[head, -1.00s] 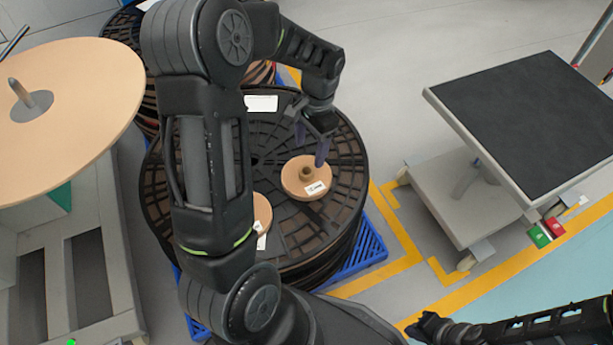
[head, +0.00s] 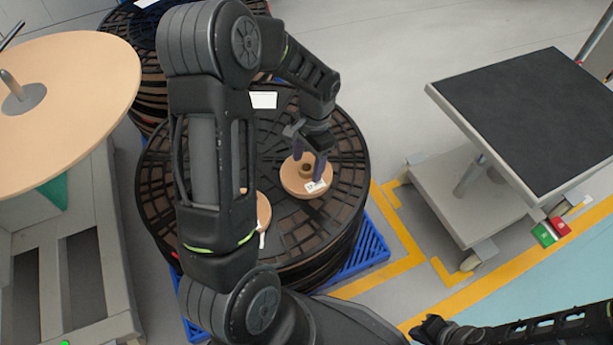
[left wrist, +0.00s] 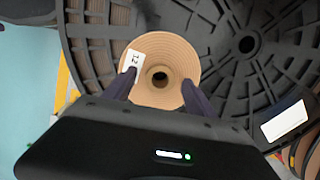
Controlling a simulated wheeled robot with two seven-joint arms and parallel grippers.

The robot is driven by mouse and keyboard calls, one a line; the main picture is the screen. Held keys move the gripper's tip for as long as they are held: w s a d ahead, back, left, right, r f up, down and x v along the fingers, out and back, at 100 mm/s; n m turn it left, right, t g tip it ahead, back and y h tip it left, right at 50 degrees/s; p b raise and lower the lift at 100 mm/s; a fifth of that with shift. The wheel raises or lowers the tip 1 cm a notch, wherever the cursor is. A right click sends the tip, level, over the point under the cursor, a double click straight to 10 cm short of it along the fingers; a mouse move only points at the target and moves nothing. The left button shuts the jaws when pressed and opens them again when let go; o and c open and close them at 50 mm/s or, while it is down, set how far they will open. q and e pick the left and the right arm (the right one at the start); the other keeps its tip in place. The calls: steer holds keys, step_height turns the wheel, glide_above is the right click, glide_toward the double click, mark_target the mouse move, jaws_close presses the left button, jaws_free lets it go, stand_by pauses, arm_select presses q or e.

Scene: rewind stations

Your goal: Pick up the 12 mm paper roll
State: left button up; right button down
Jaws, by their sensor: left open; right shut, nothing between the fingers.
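The 12 mm paper roll (head: 292,181) is a tan disc with a raised core and a white label. It lies flat on a black slotted reel (head: 340,208). In the left wrist view the roll (left wrist: 170,91) sits between the fingers, and its label reads 12. My left gripper (head: 309,171) is open, with its fingers pointing down over the roll on either side of the core. I cannot tell whether they touch it. My right gripper (head: 427,328) is shut and empty at the lower right, away from the reel.
Another tan roll (head: 263,211) lies on the reel, partly hidden by my left arm. The reel stands on a blue pallet (head: 368,249). A cart with a black top (head: 530,115) is at the right. A large tan disc on a spindle (head: 75,85) is at the left.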

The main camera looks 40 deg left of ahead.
arm_select(q)
steer(key=shift+f, duration=0.4)
jaws_close()
stand_by(0.9)
